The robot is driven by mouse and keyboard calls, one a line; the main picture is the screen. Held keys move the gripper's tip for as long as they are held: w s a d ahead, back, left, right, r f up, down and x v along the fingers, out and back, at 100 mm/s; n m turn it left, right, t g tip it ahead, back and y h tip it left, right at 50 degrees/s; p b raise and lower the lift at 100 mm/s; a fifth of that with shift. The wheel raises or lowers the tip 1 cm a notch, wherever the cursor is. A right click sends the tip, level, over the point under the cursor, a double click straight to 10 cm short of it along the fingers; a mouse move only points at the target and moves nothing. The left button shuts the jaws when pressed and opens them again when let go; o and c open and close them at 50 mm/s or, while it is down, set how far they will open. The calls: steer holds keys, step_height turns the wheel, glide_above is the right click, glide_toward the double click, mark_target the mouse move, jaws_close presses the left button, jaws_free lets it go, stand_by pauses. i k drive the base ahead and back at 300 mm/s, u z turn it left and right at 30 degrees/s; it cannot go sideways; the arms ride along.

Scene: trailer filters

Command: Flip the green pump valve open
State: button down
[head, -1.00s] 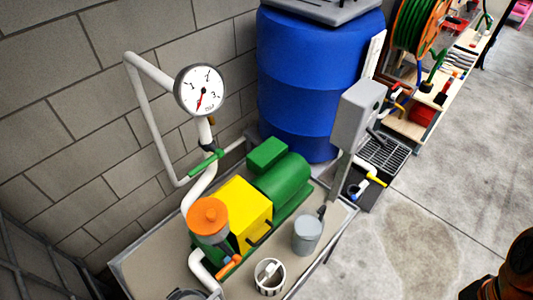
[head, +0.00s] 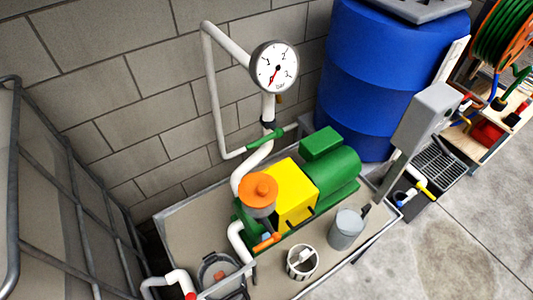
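A green valve handle (head: 265,138) sits on the white pipework (head: 257,160) just below the round pressure gauge (head: 274,67). The handle slants up to the right, roughly in line with the thin side pipe. The pump (head: 335,170) has a green motor, a yellow block (head: 292,193) and an orange cap (head: 260,187). My gripper is not in view.
An orange handle (head: 267,242) is on the lower pipe. A blue barrel (head: 370,75) and a grey box on a post (head: 427,115) stand to the right. A metal rail (head: 14,190) is at left. Cups (head: 302,262) stand at the tray's front. Open floor (head: 440,250) lies right.

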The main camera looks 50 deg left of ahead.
mark_target(278, 132)
steer(key=u, duration=0.05)
steer(key=k, duration=1.2)
steer(key=u, duration=2.2)
steer(key=i, duration=0.5)
steer(key=z, duration=0.05)
